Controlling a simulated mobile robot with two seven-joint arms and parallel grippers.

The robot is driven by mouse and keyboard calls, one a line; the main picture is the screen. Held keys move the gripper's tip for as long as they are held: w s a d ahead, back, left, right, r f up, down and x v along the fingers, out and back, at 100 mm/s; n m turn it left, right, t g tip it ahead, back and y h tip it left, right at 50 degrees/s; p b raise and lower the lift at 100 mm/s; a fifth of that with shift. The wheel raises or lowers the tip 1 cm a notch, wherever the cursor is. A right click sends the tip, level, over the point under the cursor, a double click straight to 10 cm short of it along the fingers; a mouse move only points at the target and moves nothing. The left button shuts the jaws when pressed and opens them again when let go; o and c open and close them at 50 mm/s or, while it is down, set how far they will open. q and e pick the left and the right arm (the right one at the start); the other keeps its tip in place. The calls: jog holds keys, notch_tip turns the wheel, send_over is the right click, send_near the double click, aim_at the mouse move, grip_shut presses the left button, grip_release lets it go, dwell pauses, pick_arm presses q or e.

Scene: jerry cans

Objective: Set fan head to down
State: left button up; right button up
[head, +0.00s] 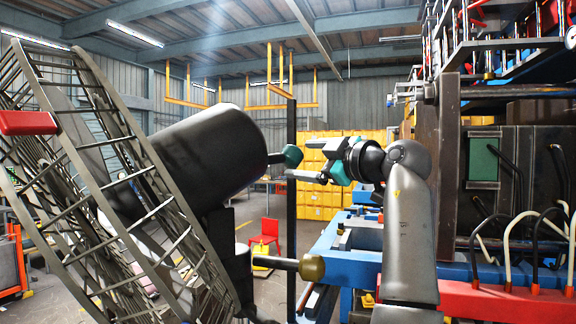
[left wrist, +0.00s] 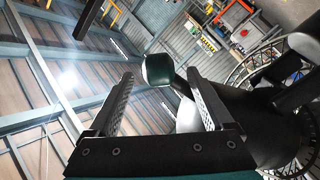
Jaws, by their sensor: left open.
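The fan's round wire cage (head: 150,215) fills the left of the head view, tilted from upper left to lower right. Behind it is the dark cylindrical motor housing (head: 205,150), its free right end a little higher in the picture. A teal knob (head: 291,156) on a short rod sticks out from the housing; it also shows dark green in the left wrist view (left wrist: 159,70). A brass-coloured knob (head: 312,267) sits lower on the stand. My left gripper (head: 304,162) is open, with its fingertips close to the teal knob. In the wrist view the knob appears between the fingertips; contact is unclear. My right gripper is out of view.
A blue and red frame with hoses (head: 510,290) stands close on the right. A dark upright post (head: 291,210) rises behind the knobs. Yellow bins (head: 325,195) and a red chair (head: 265,233) are farther back. Floor shows between the fan and the blue frame.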

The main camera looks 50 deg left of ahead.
pick_arm(q)
jog(key=d+b, duration=0.1)
jog(key=d, duration=0.5)
jog(key=shift+s+d, duration=0.2)
jog(key=shift+s, duration=0.1)
